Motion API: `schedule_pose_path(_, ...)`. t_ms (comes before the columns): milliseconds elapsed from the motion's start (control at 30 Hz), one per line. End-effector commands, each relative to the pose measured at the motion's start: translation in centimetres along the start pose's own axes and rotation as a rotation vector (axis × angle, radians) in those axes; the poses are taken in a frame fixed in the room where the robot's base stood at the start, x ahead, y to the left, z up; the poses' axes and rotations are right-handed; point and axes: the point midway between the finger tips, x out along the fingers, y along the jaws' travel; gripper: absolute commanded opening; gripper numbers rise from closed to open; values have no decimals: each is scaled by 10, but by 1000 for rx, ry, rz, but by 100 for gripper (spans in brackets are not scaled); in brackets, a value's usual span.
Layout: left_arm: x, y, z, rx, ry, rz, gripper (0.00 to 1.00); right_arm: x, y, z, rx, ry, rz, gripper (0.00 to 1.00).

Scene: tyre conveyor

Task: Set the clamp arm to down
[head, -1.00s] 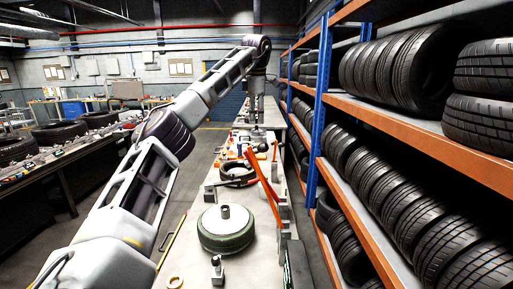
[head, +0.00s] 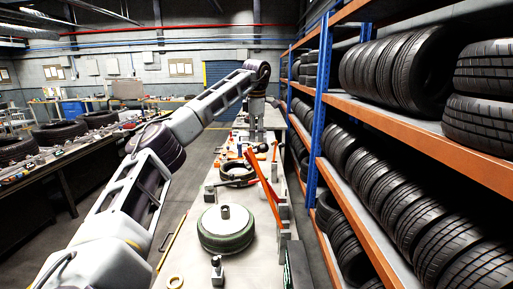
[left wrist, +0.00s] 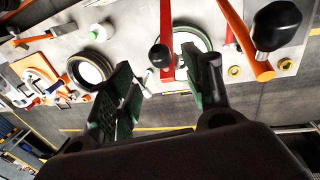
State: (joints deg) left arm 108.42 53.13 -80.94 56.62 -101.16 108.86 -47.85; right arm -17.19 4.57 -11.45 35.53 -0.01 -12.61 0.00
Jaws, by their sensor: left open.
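Orange-red lever bars (head: 264,180), which may include the clamp arm, stand tilted above the bench beside a green-rimmed wheel (head: 226,228). In the left wrist view, a red lever with a black knob (left wrist: 160,56) shows between my finger lines, and an orange lever with a larger black knob (left wrist: 278,25) is at the right. I cannot tell which one is the clamp arm. My left gripper (left wrist: 162,90) is open and empty, its green-padded fingers spread. In the head view, it (head: 254,137) hangs small over the far part of the bench. My right gripper is not in view.
A tyre (head: 238,172) and small tools lie along the narrow bench (head: 205,262). A tall orange-and-blue rack (head: 440,135) of tyres lines the right side. A dark table (head: 70,160) with tyres stands at the left, with open floor between.

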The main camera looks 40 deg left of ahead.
Motion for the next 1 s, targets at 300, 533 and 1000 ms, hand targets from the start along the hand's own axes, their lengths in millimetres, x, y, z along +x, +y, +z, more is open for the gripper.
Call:
schedule_pose_path(300,42,0,-1,0,1,-2,51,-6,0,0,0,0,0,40)
schedule_pose_path(533,61,0,0,0,1,0,51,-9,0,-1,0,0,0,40)
schedule_pose_path(1000,66,0,0,0,0,0,44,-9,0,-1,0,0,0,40)
